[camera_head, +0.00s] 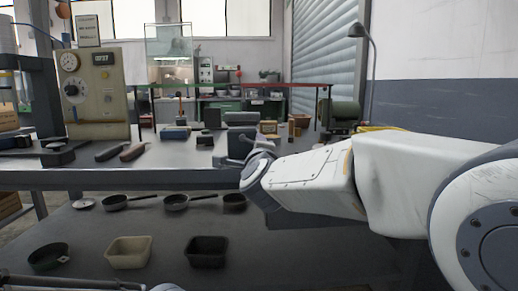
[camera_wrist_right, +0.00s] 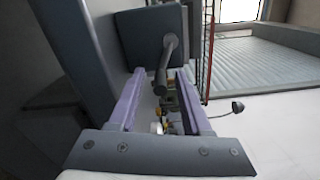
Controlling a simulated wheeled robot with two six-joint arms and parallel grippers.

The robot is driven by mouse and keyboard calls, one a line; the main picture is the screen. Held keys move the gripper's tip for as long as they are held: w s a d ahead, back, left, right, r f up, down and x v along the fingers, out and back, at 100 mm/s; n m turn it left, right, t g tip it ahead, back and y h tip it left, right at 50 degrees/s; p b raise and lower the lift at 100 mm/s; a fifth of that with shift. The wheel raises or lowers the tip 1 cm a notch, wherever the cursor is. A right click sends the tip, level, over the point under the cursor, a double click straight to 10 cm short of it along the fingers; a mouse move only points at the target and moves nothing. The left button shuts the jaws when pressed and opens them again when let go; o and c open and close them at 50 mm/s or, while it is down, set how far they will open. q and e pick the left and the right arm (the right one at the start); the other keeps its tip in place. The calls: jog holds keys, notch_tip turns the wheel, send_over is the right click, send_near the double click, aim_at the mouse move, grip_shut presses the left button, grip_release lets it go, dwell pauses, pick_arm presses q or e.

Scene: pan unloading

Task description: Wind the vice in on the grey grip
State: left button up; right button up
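The vice (camera_head: 241,119) is a blue-grey block on the workbench, just behind my right gripper in the head view. In the right wrist view its dark block (camera_wrist_right: 140,32) fills the upper middle. A grey rod-like grip (camera_wrist_right: 162,78) sticks out from it towards the camera. My right gripper (camera_wrist_right: 158,82) is open, its two pale purple fingers apart with the grip between them, and I see no clear contact. In the head view this gripper (camera_head: 240,152) is at the bench's front edge, partly hidden by its own wrist. My left gripper is not visible.
A gauge panel (camera_head: 92,90) stands at the left of the bench, with dark-handled tools (camera_head: 131,152) in front. Several pans and two rectangular tins, one beige (camera_head: 128,252) and one dark (camera_head: 206,252), sit on the lower surface. A green machine (camera_head: 340,112) stands at right.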

jog(key=s+p, duration=0.1)
jog(key=s, duration=0.9)
jog(key=shift+s+p, duration=0.25)
jog(key=shift+p, duration=0.1)
